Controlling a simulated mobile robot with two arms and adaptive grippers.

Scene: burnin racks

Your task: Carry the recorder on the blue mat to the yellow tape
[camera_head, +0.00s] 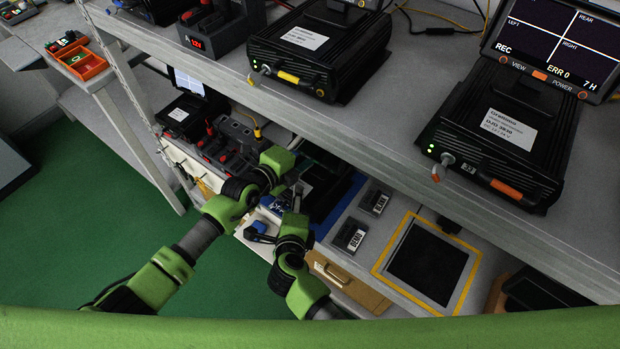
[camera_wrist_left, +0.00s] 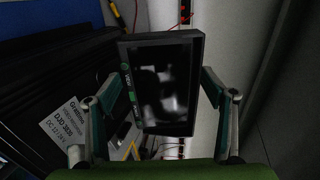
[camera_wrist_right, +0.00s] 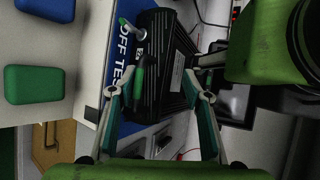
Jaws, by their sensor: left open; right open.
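The black ribbed recorder (camera_head: 317,188) is on the blue mat (camera_head: 343,205) on the lower shelf, partly hidden by my arms in the head view. The yellow tape (camera_head: 391,241) forms a square around a dark pad, to the right. My left gripper (camera_wrist_left: 160,82) is open, its fingers at either side of a dark-screened monitor; a white-labelled black case (camera_wrist_left: 65,120) shows beside it. Contact cannot be told in either wrist view.
Two small dark labelled blocks (camera_head: 350,236) lie between the mat and the tape. Other recorders (camera_head: 500,140) stand on the upper shelf, which overhangs the lower one. A charger rack (camera_head: 225,140) and another recorder are left of the mat. The taped square looks empty.

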